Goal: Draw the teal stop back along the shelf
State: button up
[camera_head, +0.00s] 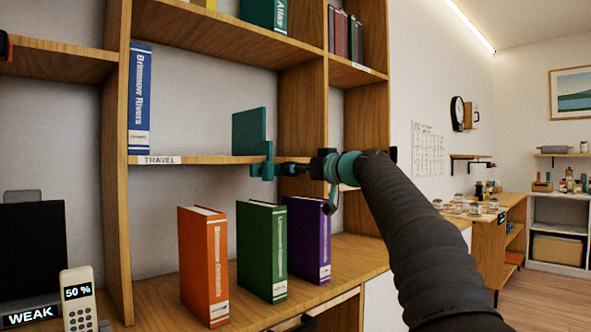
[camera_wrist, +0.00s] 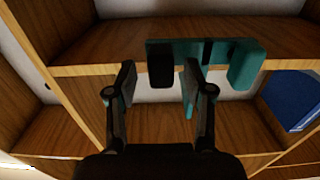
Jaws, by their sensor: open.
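The teal stop (camera_head: 249,132) stands on the middle shelf marked TRAVEL (camera_head: 205,159), with a lower part in front of the shelf's edge. My gripper (camera_head: 280,169) is at the stop's front from the right. In the wrist view my gripper (camera_wrist: 160,77) is open, its two fingers on either side of the dark block. I cannot tell whether either finger touches it.
A blue book (camera_head: 139,100) stands at the left end of the same shelf, with bare shelf between it and the stop. Orange (camera_head: 203,265), green (camera_head: 262,250) and purple (camera_head: 309,238) books stand below. A wooden upright (camera_head: 303,110) is close to the stop's right.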

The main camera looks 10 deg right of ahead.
jog(key=v, duration=1.1)
jog(key=shift+s, duration=0.1)
notch_tip(320, 180, down, 11)
jog(key=w+d+m+g+h, duration=0.1)
jog(key=d+m+g+h, duration=0.15)
jog(key=m, duration=0.25)
jog(key=s+f+m+g+h, duration=0.2)
jog(key=s+f, duration=0.2)
jog(key=f, duration=0.3)
jog(key=s+f+m+g+h, duration=0.1)
jog(key=s+f, duration=0.3)
jog(key=f, duration=0.2)
jog(key=s+f+g+h, duration=0.1)
jog(key=s+f, duration=0.5)
jog(key=s, duration=0.4)
jog(key=s+a+f+g+h, duration=0.1)
jog(key=s+f+h, duration=0.1)
jog(key=s+f, duration=0.4)
jog(key=s+a+f+g+h+p, duration=0.1)
jog(key=s+f, duration=0.5)
jog(key=s, duration=0.8)
jog(key=shift+s+a+n+h, duration=0.25)
jog(key=shift+n+h, duration=0.15)
jog(key=shift+h, duration=0.15)
